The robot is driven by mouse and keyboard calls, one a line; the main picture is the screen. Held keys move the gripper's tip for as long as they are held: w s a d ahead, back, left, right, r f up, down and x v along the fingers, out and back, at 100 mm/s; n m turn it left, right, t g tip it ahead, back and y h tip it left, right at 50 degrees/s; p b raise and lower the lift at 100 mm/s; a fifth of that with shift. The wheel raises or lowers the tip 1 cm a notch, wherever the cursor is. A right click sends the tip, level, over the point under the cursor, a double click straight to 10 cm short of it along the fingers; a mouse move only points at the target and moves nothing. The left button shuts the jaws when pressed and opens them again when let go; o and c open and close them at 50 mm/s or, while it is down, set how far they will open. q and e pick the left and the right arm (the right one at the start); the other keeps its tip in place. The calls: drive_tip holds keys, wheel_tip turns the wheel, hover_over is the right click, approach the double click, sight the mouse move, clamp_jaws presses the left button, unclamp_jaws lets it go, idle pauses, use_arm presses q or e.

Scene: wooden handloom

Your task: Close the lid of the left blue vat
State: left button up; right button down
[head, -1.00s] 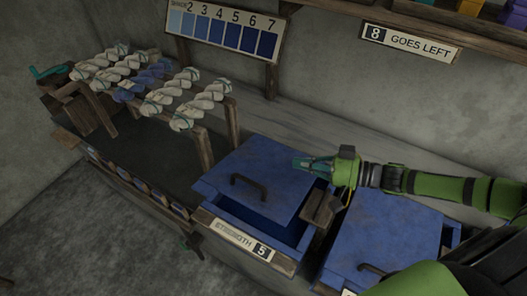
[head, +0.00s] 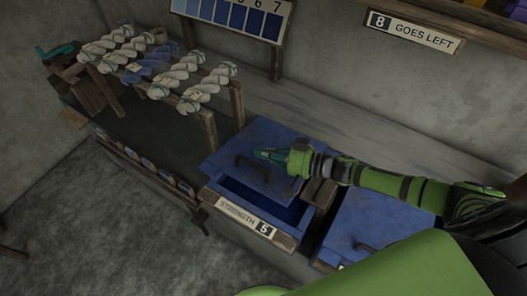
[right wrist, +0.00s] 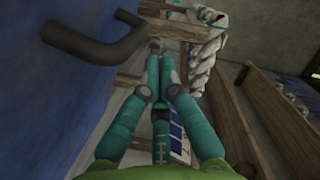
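The left blue vat (head: 214,196) carries a label reading strength 5. Its blue lid (head: 263,133) sits back from the front, and a dark blue gap (head: 262,203) shows between the lid and the front rim. A dark bar handle (head: 243,163) stands on the lid; it is also large at the upper left in the right wrist view (right wrist: 95,42). My right gripper (head: 266,155) is over the lid, close to the handle. Its teal fingers (right wrist: 160,62) look drawn together, with nothing seen between them. I cannot tell whether they touch the lid. My left gripper is not in view.
A second blue vat (head: 345,225) with a handle stands to the right, partly behind my green arm. A wooden rack (head: 208,125) of white and blue yarn skeins is at the left. Wooden blocks (head: 318,192) lie between the vats. A wall sign (head: 414,30) reads 8 goes left.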

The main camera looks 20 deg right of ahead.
sight(258, 178)
drive_tip(key=shift+s+a+f, duration=0.15)
drive_tip(key=shift+f, duration=0.05)
drive_tip(key=shift+s+a+f, duration=0.1)
drive_tip(key=shift+a+f, duration=0.05)
drive_tip(key=shift+f, duration=0.2)
drive_tip(key=f+b, duration=0.1)
drive_tip(key=f, duration=0.1)
drive_tip(key=s+a+f+n+b, duration=0.1)
drive_tip(key=f, duration=0.1)
drive_tip(key=a+f+n+b, duration=0.1)
drive_tip(key=f, duration=0.1)
drive_tip(key=shift+s+a+f+h, duration=0.1)
drive_tip(key=shift+s+f+h, duration=0.2)
drive_tip(key=shift+s+f, duration=0.1)
drive_tip(key=shift+a+f+b, duration=0.15)
drive_tip(key=shift+f+b, duration=0.35)
drive_tip(key=shift+s, duration=0.1)
